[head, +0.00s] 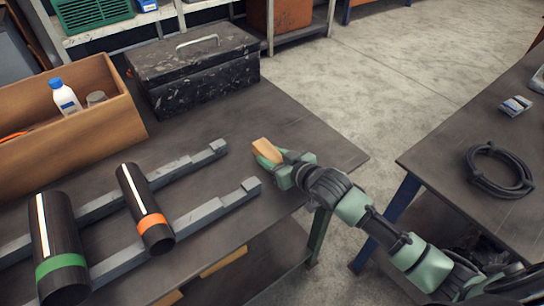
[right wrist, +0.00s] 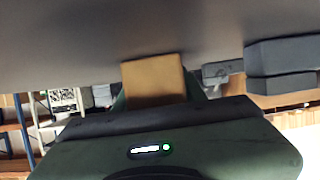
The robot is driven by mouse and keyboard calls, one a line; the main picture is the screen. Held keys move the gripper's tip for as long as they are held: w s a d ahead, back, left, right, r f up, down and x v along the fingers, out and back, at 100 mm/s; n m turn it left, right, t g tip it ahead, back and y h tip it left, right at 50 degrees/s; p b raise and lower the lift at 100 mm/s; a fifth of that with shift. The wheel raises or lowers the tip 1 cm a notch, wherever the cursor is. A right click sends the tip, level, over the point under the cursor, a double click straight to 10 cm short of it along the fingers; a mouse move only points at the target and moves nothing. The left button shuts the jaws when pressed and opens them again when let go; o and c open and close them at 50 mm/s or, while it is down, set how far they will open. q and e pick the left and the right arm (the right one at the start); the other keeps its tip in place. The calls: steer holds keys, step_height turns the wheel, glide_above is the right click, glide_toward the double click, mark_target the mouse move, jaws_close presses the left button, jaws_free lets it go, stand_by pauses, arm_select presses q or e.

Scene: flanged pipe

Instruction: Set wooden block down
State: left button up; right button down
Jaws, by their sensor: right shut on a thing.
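The wooden block (head: 265,149) is light tan and shows at the tip of my right gripper (head: 272,158) in the head view. The gripper is shut on it, low over or at the dark workbench top (head: 325,160) near its right end. In the right wrist view the block (right wrist: 154,79) stands out ahead of the gripper (right wrist: 155,100), close to the dark bench surface. I cannot tell whether the block touches the bench. My left gripper is in neither view.
Two grey rails (head: 215,213) lie left of the block, bearing a pipe with an orange band (head: 140,195) and one with a green band (head: 52,235). A black toolbox (head: 195,75) and a wooden crate (head: 120,118) stand behind. A second table (head: 440,150) with a coiled cable (head: 476,178) is right.

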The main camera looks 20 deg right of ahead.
steer(key=c, duration=0.8)
jaws_free()
steer(key=v, duration=1.2)
steer(key=shift+r, duration=0.15)
